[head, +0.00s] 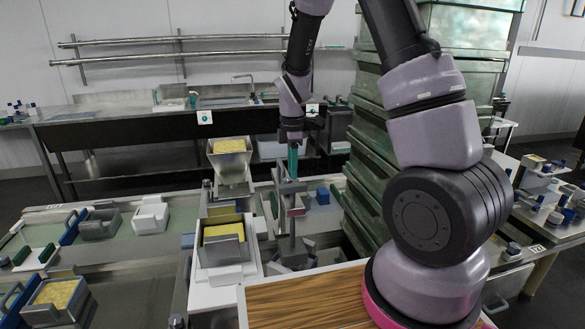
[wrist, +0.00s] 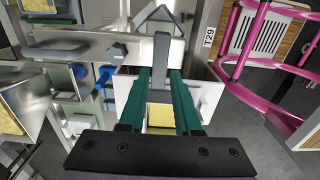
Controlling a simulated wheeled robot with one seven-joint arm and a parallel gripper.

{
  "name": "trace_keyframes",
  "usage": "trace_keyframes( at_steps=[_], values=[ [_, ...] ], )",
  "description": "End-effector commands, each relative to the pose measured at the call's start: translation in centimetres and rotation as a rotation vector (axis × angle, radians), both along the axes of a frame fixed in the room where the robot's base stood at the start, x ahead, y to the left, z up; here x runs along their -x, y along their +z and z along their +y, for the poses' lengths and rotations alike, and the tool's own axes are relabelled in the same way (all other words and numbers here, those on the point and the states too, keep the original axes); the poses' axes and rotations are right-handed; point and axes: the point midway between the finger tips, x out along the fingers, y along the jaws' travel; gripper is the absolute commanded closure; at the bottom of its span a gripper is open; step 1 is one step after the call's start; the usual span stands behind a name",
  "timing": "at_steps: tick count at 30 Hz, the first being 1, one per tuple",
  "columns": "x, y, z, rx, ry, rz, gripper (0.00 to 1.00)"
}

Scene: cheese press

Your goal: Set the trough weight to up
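The trough press weight shows in the head view as a grey metal piece with a horizontal bar (head: 289,187) on an upright post. It stands behind the tray of yellow cheese (head: 221,243). My gripper (head: 292,172) points down with green fingers right at the top of this piece. In the wrist view a narrow grey bar (wrist: 161,55) lies between the two green fingers of my gripper (wrist: 160,78). The gaps beside the bar are very thin, and I cannot tell whether the fingers touch it. Yellow cheese (wrist: 160,116) shows below, between the fingers.
A grey hopper (head: 229,165) stands behind and left of the weight, and a blue block (head: 323,195) sits to its right. Stacked green bins (head: 372,170) rise close on the right. A wooden board (head: 305,300) lies in front. Pink railing (wrist: 235,45) shows in the wrist view.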

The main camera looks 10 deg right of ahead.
Motion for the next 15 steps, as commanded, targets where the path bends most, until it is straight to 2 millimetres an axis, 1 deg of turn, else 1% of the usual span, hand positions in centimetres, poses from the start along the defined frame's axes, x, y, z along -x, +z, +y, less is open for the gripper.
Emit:
trace_keyframes(
  at_steps=[1, 2, 11, 14, 15],
  values=[
    [0.0, 0.0, 0.0, 0.000, 0.000, 0.000, 0.45],
    [0.0, 0.0, 0.0, 0.000, 0.000, 0.000, 0.40],
    [0.0, 0.1, 0.0, 0.000, 0.000, 0.000, 0.40],
    [-0.1, 0.8, 0.0, -0.002, 0.000, -0.002, 0.40],
    [-0.1, 1.2, 0.0, -0.002, 0.000, -0.002, 0.40]
  ],
)
